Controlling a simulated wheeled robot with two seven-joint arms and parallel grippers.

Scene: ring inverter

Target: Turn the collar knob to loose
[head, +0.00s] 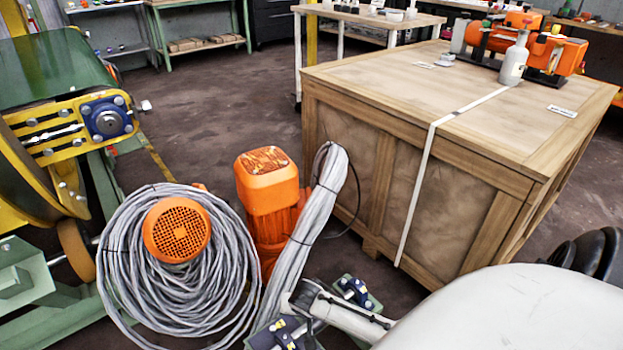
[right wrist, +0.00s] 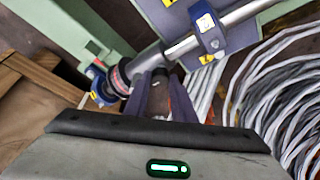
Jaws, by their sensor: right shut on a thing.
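In the right wrist view a silver rod (right wrist: 235,17) runs diagonally, carried by a blue clamp block (right wrist: 208,32). A grey and red collar ring (right wrist: 118,78) sits around the rod's left end, next to another blue block (right wrist: 98,86). My right gripper (right wrist: 158,82) is shut just below the rod. Between its purple-grey fingers is a dark, partly reddish knob (right wrist: 158,98), which I take to be the collar knob. The fingers hide its sides, and its loose or tight setting cannot be read. In the head view the rod (head: 345,315) shows beside my pale arm. My left gripper is not in view.
A coil of grey cable (head: 125,262) and orange motors (head: 268,185) stand left of the rod. A large wooden crate (head: 335,160) with a white strap (head: 420,185) stands behind it. Green and yellow machinery (head: 60,125) fills the left side. Open floor (head: 215,110) lies beyond.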

